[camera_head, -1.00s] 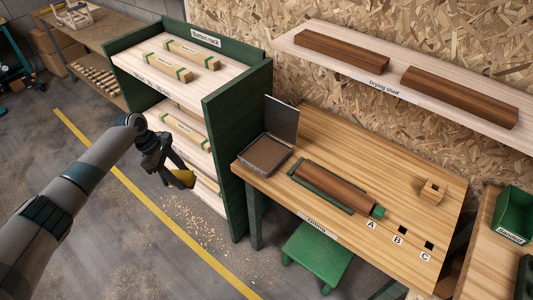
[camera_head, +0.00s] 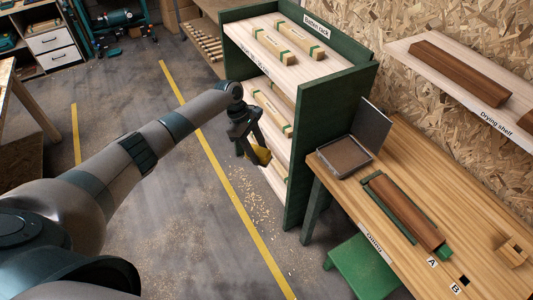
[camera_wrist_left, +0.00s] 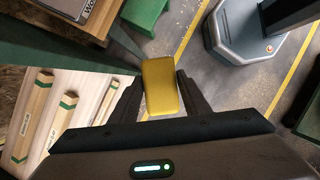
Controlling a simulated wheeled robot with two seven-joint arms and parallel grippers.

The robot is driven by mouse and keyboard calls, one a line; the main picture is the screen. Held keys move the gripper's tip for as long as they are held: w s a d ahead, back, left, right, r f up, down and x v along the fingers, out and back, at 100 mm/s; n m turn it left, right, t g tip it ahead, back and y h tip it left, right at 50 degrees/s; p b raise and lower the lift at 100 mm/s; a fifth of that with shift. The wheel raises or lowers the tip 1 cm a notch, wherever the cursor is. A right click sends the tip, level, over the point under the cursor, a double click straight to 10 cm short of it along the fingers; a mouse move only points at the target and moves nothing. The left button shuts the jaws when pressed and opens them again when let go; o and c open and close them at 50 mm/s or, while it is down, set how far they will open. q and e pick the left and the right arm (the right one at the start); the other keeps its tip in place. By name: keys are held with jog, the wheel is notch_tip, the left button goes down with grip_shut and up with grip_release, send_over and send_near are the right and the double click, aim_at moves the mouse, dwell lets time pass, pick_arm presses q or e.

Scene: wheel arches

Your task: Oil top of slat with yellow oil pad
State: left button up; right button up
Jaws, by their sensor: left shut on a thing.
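My left gripper (camera_head: 256,148) is shut on the yellow oil pad (camera_head: 261,155), in front of the batten rack and left of the bench. In the left wrist view the yellow pad (camera_wrist_left: 160,87) sits between the two fingers. A dark brown slat (camera_head: 405,212) lies in a green holder (camera_head: 388,208) on the bench, well to the right of the gripper. An open tray (camera_head: 345,157) with a brown inside and a raised lid stands at the bench's left corner. My right gripper is not in view.
The batten rack (camera_head: 337,87) holds light battens with green bands on several shelves. A green step stool (camera_head: 361,268) stands before the bench. A drying shelf (camera_head: 480,107) on the wall carries brown slats. Square holes labelled A and B are in the bench top.

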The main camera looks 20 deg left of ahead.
pick_arm(q)
jog(key=shift+w+d+r+m+b, duration=0.1)
jog(key=shift+d+r+m+b, duration=0.15)
jog(key=shift+d+m+b, duration=0.1)
jog(key=s+d+r+m+g+y+b, duration=0.1)
jog(key=s+d+r+m+g+b, duration=0.3)
jog(key=d+m+b, duration=0.35)
jog(key=s+r+m+y+b, duration=0.2)
jog(key=s+m+b, duration=0.5)
jog(key=s, duration=1)
jog(key=shift+s+r+m+y, duration=0.15)
jog(key=shift+m+y, duration=0.65)
jog(key=shift+m, duration=0.3)
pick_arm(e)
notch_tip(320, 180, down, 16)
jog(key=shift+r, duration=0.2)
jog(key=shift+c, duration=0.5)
